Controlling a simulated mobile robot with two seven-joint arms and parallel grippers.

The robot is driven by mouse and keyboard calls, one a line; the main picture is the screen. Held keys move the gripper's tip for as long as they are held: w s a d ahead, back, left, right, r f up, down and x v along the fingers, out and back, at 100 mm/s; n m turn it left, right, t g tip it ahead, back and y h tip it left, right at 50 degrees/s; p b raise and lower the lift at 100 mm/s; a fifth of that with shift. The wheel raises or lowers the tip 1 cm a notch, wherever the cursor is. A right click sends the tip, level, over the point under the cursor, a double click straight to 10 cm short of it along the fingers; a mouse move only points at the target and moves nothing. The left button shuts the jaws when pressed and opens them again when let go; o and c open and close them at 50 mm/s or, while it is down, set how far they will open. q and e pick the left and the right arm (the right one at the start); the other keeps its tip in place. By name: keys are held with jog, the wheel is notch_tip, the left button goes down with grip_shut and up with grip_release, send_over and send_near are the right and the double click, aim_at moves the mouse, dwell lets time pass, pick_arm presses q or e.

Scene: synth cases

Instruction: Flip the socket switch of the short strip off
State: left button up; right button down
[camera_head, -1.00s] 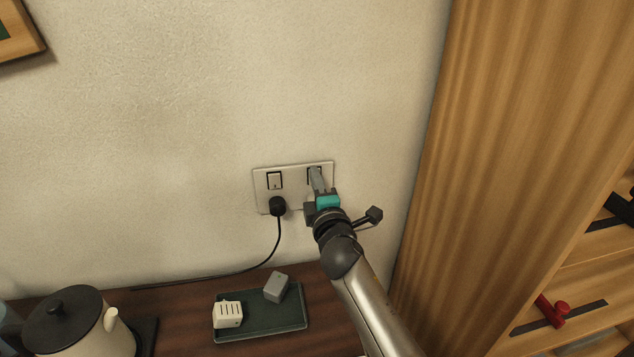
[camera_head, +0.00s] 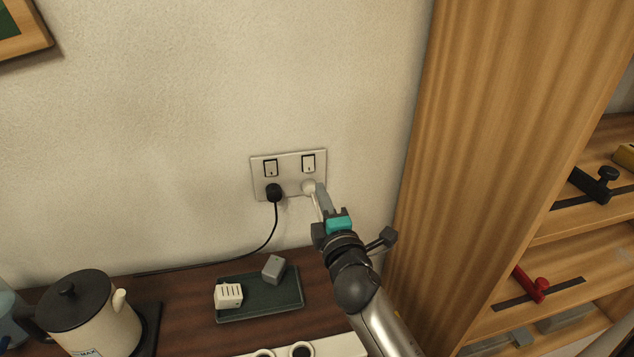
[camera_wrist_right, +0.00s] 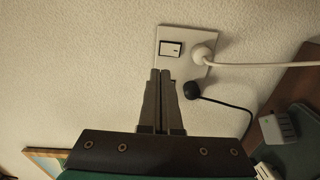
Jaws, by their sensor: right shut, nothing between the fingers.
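A white wall plate (camera_head: 291,178) carries a left switch (camera_head: 271,168) and a right switch (camera_head: 308,163). A black plug (camera_head: 275,192) sits under the left switch and a white plug (camera_head: 308,187) under the right one. My right gripper (camera_head: 320,188) is shut and empty, its tips just below the right switch, in front of the white plug's side. In the right wrist view, the shut fingers (camera_wrist_right: 160,73) point at the plate. The right switch (camera_wrist_right: 171,48) and the white plug (camera_wrist_right: 201,54) show there; the left switch is hidden. The rocker positions are too small to tell.
A white strip with round sockets (camera_head: 335,346) lies at the counter's front, partly cut off. A green tray (camera_head: 262,308) holds a white block and a grey block. A kettle (camera_head: 97,325) stands left. A wooden shelf unit (camera_head: 480,120) stands close on the right.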

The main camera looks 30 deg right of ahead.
pick_arm(q)
jog(key=shift+s, duration=0.25)
pick_arm(e)
jog(key=shift+v, duration=1.45)
jog(key=shift+a, duration=0.1)
